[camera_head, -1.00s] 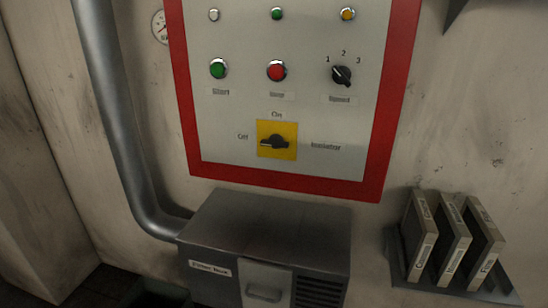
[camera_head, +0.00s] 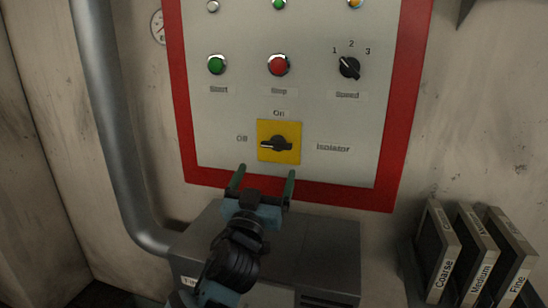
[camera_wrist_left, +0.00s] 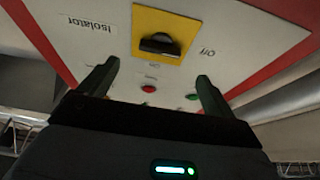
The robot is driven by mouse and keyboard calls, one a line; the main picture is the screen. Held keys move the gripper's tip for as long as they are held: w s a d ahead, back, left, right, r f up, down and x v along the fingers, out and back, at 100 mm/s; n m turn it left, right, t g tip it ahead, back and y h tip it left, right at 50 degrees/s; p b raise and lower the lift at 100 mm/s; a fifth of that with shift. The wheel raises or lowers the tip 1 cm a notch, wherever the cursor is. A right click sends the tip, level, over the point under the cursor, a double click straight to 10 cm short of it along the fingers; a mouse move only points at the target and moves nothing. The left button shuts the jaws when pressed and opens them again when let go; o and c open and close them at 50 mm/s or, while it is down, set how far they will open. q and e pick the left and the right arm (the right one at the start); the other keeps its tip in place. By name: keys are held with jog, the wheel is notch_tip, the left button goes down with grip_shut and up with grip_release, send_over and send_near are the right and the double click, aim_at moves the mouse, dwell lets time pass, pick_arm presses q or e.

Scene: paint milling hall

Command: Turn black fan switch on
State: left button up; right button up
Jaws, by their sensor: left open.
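The black rotary switch (camera_head: 279,145) sits on a yellow plate (camera_head: 294,129) low on the grey control panel (camera_head: 225,112). Its handle lies sideways and its pointed end faces left, toward the "Off" label; "On" is printed above it and "Isolator" to its right. My left gripper (camera_head: 265,174) is open and empty, just below the yellow plate in the head view. In the left wrist view the switch (camera_wrist_left: 160,44) shows beyond and between the open left fingertips (camera_wrist_left: 157,75), apart from them. My right gripper is not in view.
Above are a green Start button (camera_head: 216,64), a red Stop button (camera_head: 278,65) and a black Speed knob (camera_head: 349,67). A grey box (camera_head: 325,245) stands out below the panel. A pipe (camera_head: 110,130) runs at left; a rack of binders (camera_head: 470,262) is at right.

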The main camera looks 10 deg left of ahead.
aim_at(274, 147)
pick_arm(q)
jog(key=shift+x, duration=3.9)
